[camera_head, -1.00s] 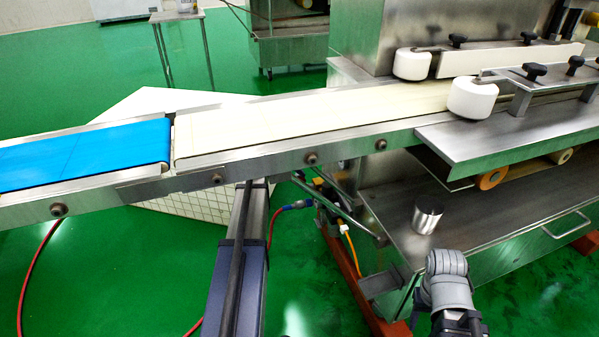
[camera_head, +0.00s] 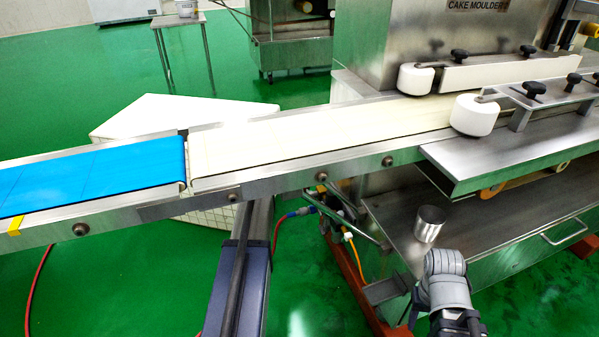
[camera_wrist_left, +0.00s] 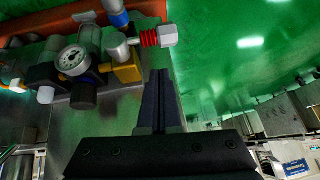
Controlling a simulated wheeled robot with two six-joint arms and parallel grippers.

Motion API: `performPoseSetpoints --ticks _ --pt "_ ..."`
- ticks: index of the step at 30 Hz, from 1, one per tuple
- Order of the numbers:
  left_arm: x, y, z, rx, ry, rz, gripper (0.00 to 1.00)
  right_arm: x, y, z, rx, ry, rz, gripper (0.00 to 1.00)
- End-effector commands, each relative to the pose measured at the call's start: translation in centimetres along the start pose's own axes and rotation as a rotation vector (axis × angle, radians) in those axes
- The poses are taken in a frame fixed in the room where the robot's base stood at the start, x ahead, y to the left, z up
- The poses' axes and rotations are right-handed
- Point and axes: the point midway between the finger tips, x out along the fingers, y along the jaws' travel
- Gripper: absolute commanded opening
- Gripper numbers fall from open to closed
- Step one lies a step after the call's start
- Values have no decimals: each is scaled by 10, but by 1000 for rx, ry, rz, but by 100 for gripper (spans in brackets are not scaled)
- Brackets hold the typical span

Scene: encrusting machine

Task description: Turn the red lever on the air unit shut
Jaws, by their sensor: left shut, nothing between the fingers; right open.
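The air unit shows large in the left wrist view, with a round pressure gauge (camera_wrist_left: 73,60), dark bowls and a yellow block (camera_wrist_left: 126,72). A red ribbed part (camera_wrist_left: 149,39) with a pale hexagonal end sticks out at its right; I cannot tell whether it is the lever. My left gripper (camera_wrist_left: 160,78) is shut and empty, just below this part in the picture and apparently apart from it. In the head view the air unit (camera_head: 327,219) is small, partly hidden beneath the conveyor. My right gripper (camera_head: 445,270) is open at lower right, its fingers hard to make out.
The conveyor with blue belt (camera_head: 95,178) and cream belt (camera_head: 300,140) crosses above the air unit. A metal cup (camera_head: 429,224) stands on the machine's lower steel shelf (camera_head: 480,220). A red air hose (camera_head: 40,275) lies on the green floor. Open floor shows at lower left.

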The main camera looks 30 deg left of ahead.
Motion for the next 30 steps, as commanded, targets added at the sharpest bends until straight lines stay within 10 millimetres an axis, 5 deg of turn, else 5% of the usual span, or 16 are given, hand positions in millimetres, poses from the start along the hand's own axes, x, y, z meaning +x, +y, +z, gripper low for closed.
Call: performPoseSetpoints --ticks 1,15,30 --pt "-10 0 -14 2 0 1 0 -16 2 1 0 -1 0 50" --pt "-92 -7 -10 -2 1 0 0 -82 8 5 -11 -2 0 50" --pt "-102 -8 -6 0 1 0 0 -88 9 5 -15 -2 0 50"
